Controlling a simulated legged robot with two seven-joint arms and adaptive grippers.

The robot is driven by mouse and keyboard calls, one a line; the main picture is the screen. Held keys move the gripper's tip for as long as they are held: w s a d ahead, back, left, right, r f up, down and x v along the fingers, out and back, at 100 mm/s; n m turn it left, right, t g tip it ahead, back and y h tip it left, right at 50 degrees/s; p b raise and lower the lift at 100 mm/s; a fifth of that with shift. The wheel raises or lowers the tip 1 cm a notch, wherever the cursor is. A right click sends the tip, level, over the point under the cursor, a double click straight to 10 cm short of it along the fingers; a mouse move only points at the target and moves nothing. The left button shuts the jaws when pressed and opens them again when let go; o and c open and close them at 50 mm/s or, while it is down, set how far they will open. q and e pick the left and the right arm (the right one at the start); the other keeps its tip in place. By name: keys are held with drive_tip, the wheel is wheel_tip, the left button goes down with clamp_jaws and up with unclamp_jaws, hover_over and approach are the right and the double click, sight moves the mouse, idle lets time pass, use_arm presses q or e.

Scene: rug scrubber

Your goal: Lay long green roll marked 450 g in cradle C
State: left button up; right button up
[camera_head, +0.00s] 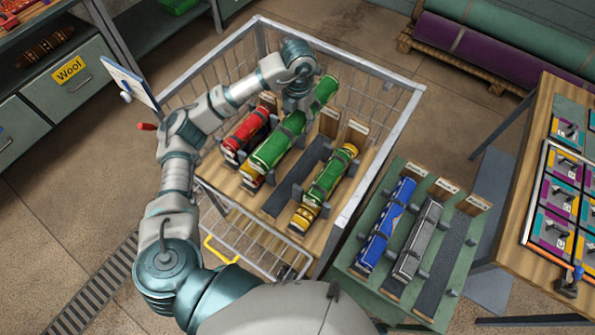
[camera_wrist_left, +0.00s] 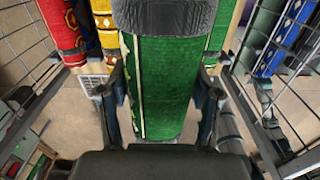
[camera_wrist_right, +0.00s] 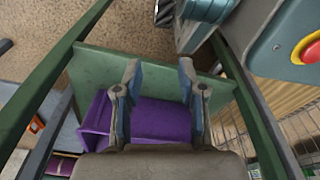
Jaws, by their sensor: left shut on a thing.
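The long green roll (camera_head: 276,146) with dark grey bands is in the wire cart, and it also shows in the left wrist view (camera_wrist_left: 165,95). My left gripper (camera_head: 299,98) is shut on it near its far end. I cannot tell whether the roll touches the cradle below. In the cart, an empty dark cradle (camera_head: 292,188) lies between this roll and a shorter green roll (camera_head: 331,175). Another empty dark cradle (camera_head: 446,262) is at the right of the green stand. The cradle letters and weight marks are too small to read. My right gripper (camera_wrist_right: 160,85) is open and empty.
A red roll (camera_head: 247,134) is left of the long green roll, with yellow (camera_head: 251,179) showing beside its near end. The green stand (camera_head: 345,262) holds a blue roll (camera_head: 386,225) and a grey roll (camera_head: 417,240). The cart's wire walls (camera_head: 386,105) surround the cradles.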

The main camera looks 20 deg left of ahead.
use_arm(q)
wheel_tip(320, 180, down, 9)
drive_tip(key=d, duration=0.2)
drive_tip(key=b, duration=0.1)
hover_over(300, 172)
drive_tip(key=f, duration=1.4)
drive_tip(key=shift+a, duration=0.2)
drive_tip(key=shift+d+f, duration=0.3)
drive_tip(key=shift+f, duration=0.1)
wheel_tip(300, 172, down, 4)
drive_tip(key=shift+s+r, duration=0.1)
drive_tip(key=shift+r, duration=0.15)
drive_tip(key=shift+a+f, duration=0.15)
drive_tip(key=shift+a, duration=0.1)
drive_tip(key=o, duration=1.6)
drive_tip(key=shift+a, duration=0.15)
use_arm(e)
drive_tip(key=w+r, duration=0.2)
drive_tip(key=w, duration=0.1)
drive_tip(key=shift+r, duration=0.3)
use_arm(q)
drive_tip(key=shift+d, duration=0.25)
